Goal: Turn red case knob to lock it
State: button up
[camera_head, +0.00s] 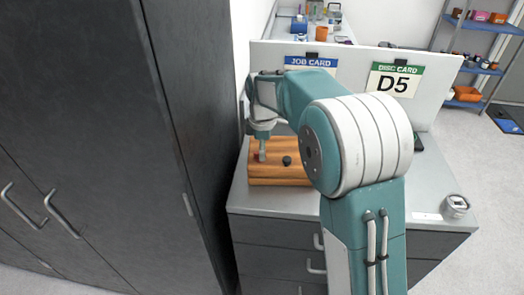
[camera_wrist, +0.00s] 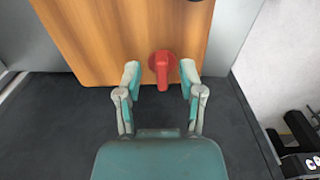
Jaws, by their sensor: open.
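The wooden case (camera_head: 300,178) sits on the grey cabinet top in the head view, and its orange-brown face (camera_wrist: 100,40) fills the upper middle of the wrist view. The red knob (camera_wrist: 162,62) is on that face, its handle pointing down in the wrist view. My gripper (camera_wrist: 160,78) is open, with one fingertip on each side of the knob and a visible gap on both sides. In the head view my gripper (camera_head: 262,145) points down over the left part of the case. The arm hides the case's right part there.
A round black knob (camera_head: 287,160) is on the case, right of my gripper. A tall dark cabinet (camera_head: 90,120) stands close on the left. A white panel with a job card (camera_head: 310,63) and disc card D5 (camera_head: 393,80) rises behind. A small metal object (camera_head: 456,206) stands at right.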

jog(key=shift+a+f, duration=0.1)
jog(key=shift+f, duration=0.15)
jog(key=shift+a+f, duration=0.1)
jog(key=shift+a, duration=0.45)
jog(key=shift+d, duration=0.15)
grip_shut()
jog(key=shift+d, duration=0.15)
